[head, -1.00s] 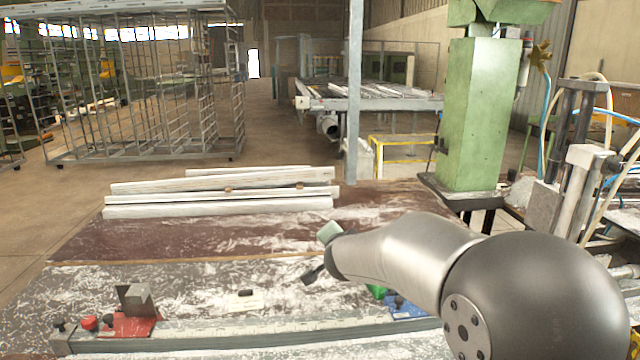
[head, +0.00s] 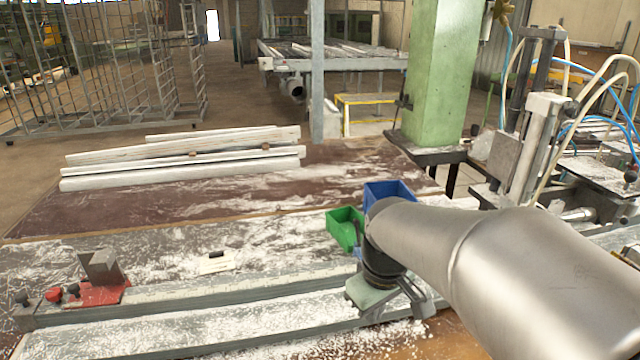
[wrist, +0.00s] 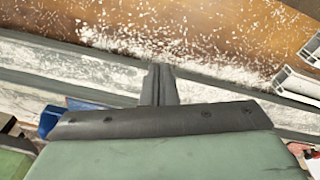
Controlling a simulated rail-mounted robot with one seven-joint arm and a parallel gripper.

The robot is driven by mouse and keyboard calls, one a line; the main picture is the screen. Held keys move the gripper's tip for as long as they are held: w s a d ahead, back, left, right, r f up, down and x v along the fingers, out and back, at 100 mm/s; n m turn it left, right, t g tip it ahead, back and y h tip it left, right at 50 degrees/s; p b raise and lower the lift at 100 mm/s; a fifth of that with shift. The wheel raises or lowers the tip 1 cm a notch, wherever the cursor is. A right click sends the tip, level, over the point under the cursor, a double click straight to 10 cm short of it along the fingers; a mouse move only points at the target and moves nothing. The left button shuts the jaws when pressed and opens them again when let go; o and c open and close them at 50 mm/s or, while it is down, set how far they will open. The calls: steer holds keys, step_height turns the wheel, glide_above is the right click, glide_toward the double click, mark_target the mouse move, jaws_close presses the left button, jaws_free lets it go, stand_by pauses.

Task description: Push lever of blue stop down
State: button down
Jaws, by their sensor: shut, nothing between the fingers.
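My gripper (head: 385,298) is low over the right part of the long grey rail, pointing down. In the wrist view its dark fingers (wrist: 158,84) are together with nothing between them. The blue stop is mostly hidden behind my gripper and arm in the head view. A flat blue piece (wrist: 88,104) beside the fingers in the wrist view looks like part of the blue stop. The stop's lever cannot be made out. I cannot tell whether the fingers touch the stop.
A red stop (head: 100,292) sits at the rail's left end. A green bin (head: 343,230) and a blue bin (head: 388,190) stand behind my gripper. White profiles (head: 185,158) lie at the back left. The bench between the red stop and my gripper is mostly clear.

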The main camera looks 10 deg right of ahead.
steer(key=w+d+r+n+t+y+b, duration=0.1)
steer(key=w+d+r+n, duration=0.2)
steer(key=w, duration=0.5)
steer(key=w+d+n+t+y+b, duration=0.1)
steer(key=w+d+n+t, duration=0.2)
steer(key=w, duration=0.6)
steer(key=w+d+r+n+y+b, duration=0.1)
steer(key=w+d+r+n+y, duration=0.1)
steer(key=w+n, duration=0.45)
steer(key=m+p, duration=0.1)
steer(key=m, duration=0.1)
glide_toward(357, 232)
steer(key=a+f, duration=0.1)
steer(key=s+a, duration=0.1)
steer(key=a, duration=0.1)
steer(key=shift+f, duration=0.4)
steer(key=w+p, duration=0.1)
steer(key=w+f, duration=0.1)
steer(key=w, duration=0.1)
steer(key=shift+w+d+p, duration=0.1)
steer(key=shift+w+p, duration=0.1)
steer(key=shift+p, duration=0.2)
steer(key=shift+w+f, duration=0.2)
steer(key=shift+w, duration=0.2)
